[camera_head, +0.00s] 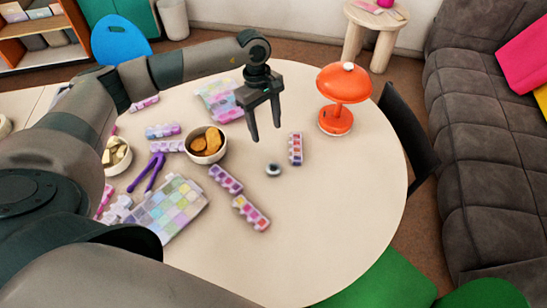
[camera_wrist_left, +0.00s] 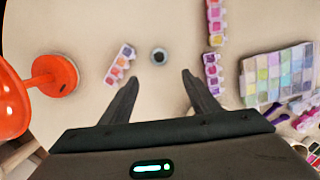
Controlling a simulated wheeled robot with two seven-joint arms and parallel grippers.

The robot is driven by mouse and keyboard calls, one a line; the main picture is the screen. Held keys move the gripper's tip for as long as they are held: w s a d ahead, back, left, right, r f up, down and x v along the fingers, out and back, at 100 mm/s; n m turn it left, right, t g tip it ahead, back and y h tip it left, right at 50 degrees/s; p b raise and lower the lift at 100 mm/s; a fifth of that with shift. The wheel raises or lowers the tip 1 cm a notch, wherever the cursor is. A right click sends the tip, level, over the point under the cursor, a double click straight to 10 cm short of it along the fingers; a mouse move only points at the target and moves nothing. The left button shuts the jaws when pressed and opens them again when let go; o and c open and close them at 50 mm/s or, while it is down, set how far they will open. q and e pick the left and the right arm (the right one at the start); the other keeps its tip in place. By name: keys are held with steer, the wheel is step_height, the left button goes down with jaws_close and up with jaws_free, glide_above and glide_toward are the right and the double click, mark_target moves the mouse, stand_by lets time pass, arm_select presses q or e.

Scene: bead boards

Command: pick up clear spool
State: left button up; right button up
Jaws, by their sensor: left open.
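The clear spool (camera_head: 273,170) is a small round piece with a dark centre, lying alone on the pale table. It also shows in the left wrist view (camera_wrist_left: 159,56), just beyond the fingertips and roughly centred between them. My left gripper (camera_head: 267,134) is open and empty, pointing down above the table on the far side of the spool. Its fingers (camera_wrist_left: 160,76) are spread apart in the wrist view and do not touch the spool. My right gripper is not in view.
A bead strip (camera_head: 295,148) and an orange lamp (camera_head: 335,120) stand right of the gripper. Two more bead strips (camera_head: 225,179) (camera_head: 251,213), a bowl of orange pieces (camera_head: 206,144) and a bead board (camera_head: 167,208) lie to the left. The table's right front is clear.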

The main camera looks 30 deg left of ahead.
arm_select(q)
steer(key=b, duration=0.4)
glide_above(273, 164)
steer(key=f, duration=0.7)
steer(key=a+f, duration=0.1)
steer(key=f, duration=0.3)
steer(key=shift+s, duration=0.4)
steer(key=shift+d+f, duration=0.1)
steer(key=shift+f, duration=0.25)
steer(key=shift+s+d+f+b, duration=0.1)
steer(key=shift+d+f+b, duration=0.15)
steer(key=shift+f, duration=1.05)
steer(key=shift+d+f+b, duration=0.15)
steer(key=shift+d+f, duration=0.2)
steer(key=shift+f, duration=0.9)
